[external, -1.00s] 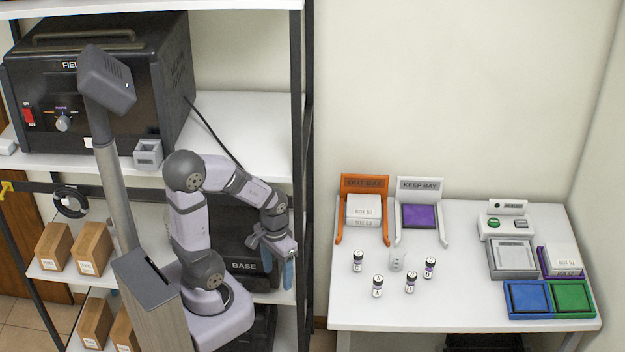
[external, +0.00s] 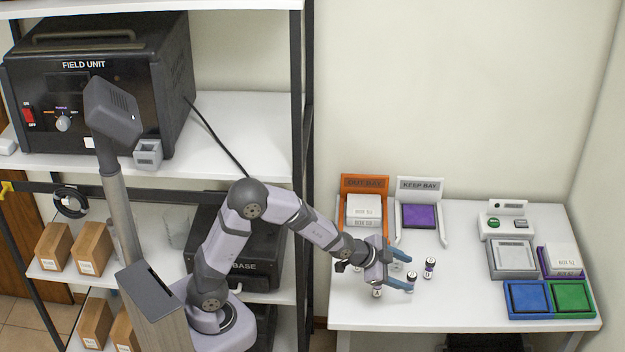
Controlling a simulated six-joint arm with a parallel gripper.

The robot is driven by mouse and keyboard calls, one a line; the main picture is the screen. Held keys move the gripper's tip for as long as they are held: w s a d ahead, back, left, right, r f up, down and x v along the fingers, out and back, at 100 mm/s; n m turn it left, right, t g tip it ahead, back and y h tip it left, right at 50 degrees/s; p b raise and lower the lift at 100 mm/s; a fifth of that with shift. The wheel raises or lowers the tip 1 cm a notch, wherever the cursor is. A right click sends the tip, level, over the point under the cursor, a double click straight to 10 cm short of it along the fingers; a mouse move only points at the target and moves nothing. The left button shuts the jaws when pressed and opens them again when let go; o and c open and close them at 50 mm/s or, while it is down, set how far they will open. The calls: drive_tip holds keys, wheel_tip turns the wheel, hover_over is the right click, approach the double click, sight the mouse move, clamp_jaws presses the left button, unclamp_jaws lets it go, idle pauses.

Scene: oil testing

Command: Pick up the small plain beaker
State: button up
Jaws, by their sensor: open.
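The small plain beaker (external: 397,267) is a clear, pale cup on the white table, among the small vials. It is mostly hidden behind my gripper, and only a faint pale part shows by the blue fingers. My gripper (external: 407,273) is open, low over the table, its two blue fingers pointing right. One finger is on the far side and one on the near side of the beaker's place. I cannot tell whether they touch it.
Vials with black caps stand close by: one right of the fingers (external: 429,267), one at the near fingertip (external: 411,281), one under the wrist (external: 377,291). The orange bay (external: 378,183) and keep bay (external: 419,185) stand behind. Blue (external: 528,298) and green (external: 572,297) trays lie right.

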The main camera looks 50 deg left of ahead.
drive_tip(key=w, duration=0.2)
drive_tip(key=w+a+t+p, duration=0.1)
drive_tip(key=w, duration=0.1)
drive_tip(key=w+a+n+t, duration=0.1)
drive_tip(key=w, duration=0.1)
drive_tip(key=shift+a+f, duration=0.15)
drive_tip(key=shift+f, duration=0.05)
drive_tip(key=a+f+n+p, duration=0.1)
drive_tip(key=a, duration=0.1)
drive_tip(key=w+a+f+n+t+p, duration=0.1)
drive_tip(key=a, duration=0.2)
drive_tip(key=w+a+f+n+p, duration=0.1)
drive_tip(key=a+n, duration=0.1)
drive_tip(key=a, duration=0.1)
drive_tip(key=shift+a+f+t+h+p, duration=0.2)
drive_tip(key=shift+t+h+p, duration=0.1)
drive_tip(key=shift+p, duration=0.05)
drive_tip(key=shift+s+a+f+n, duration=0.15)
drive_tip(key=shift+a+f+n, duration=0.15)
drive_tip(key=shift+f, duration=0.35)
drive_tip(key=shift+s+a+f+n, duration=0.1)
drive_tip(key=shift+a+f+n, duration=0.1)
drive_tip(key=shift+a+f, duration=0.35)
drive_tip(key=shift+d+p+x, duration=0.15)
drive_tip(key=shift+p+x, duration=0.5)
drive_tip(key=shift+x, duration=1.2)
drive_tip(key=shift+d+p+x, duration=0.2)
drive_tip(key=shift+p+x, duration=0.4)
drive_tip(key=shift+x, duration=1.25)
drive_tip(key=shift+s, duration=0.15)
